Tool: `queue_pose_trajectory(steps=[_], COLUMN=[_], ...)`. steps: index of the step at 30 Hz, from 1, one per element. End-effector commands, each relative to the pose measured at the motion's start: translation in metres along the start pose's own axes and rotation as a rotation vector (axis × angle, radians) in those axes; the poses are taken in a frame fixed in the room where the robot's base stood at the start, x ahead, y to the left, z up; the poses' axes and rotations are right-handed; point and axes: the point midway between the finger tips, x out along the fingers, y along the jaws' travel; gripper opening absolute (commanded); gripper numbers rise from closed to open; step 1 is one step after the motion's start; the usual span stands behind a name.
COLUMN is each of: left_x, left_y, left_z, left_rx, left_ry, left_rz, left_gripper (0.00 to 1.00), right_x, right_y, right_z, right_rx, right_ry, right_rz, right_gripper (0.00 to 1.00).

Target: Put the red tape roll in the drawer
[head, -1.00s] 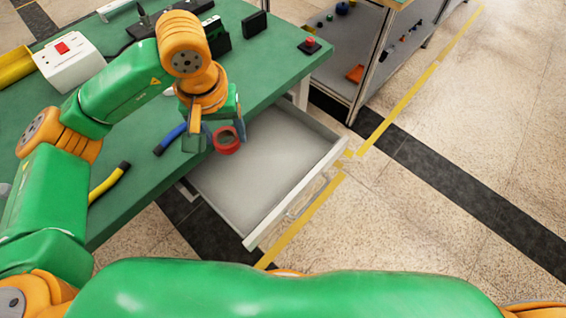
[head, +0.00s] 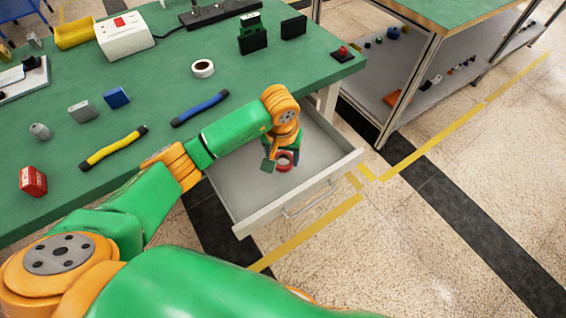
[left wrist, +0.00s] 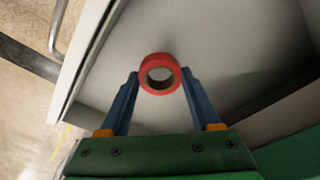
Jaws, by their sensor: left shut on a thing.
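The red tape roll (head: 285,163) is over the inside of the open drawer (head: 240,194) in the head view. It also shows in the left wrist view (left wrist: 160,88), between the two blue fingertips. My left gripper (head: 283,158) is shut on the roll and points down within the drawer's outline. The drawer's pale floor (left wrist: 200,30) lies behind the roll in the wrist view. I cannot tell whether the roll touches that floor. The drawer looks otherwise empty where it shows. My right gripper is not in view.
The green table (head: 150,80) carries a white tape roll (head: 203,69), a blue-and-black tool (head: 200,108), a yellow-and-black tool (head: 113,148) and a red box (head: 33,181). A shelf unit (head: 430,70) stands at the right. Open floor lies beyond the drawer front.

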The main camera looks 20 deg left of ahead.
Motion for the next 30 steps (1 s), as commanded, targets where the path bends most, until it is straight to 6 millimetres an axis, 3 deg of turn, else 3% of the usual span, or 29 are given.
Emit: queue_pose_trajectory(steps=[4, 15, 16, 19, 30], left_x=[0.026, 0.032, 0.031, 0.030, 0.022], left_y=[0.000, 0.000, 0.000, 0.000, 0.000], left_z=[0.005, 0.006, 0.006, 0.006, 0.004], left_rx=[-0.001, 0.000, 0.000, 0.000, -0.002], left_ry=[-0.004, -0.001, -0.001, -0.002, -0.001], left_rz=[0.000, 0.001, 0.001, 0.001, 0.002], left_gripper=[0.11, 0.11, 0.69, 0.94, 0.94], right_x=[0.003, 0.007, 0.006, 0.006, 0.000], right_y=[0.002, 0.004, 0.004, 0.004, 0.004], right_z=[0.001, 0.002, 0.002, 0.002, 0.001], right_rx=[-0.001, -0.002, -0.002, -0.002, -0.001], right_ry=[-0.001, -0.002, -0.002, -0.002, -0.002], right_rz=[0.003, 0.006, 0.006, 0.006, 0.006], right_gripper=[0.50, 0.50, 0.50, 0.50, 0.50])
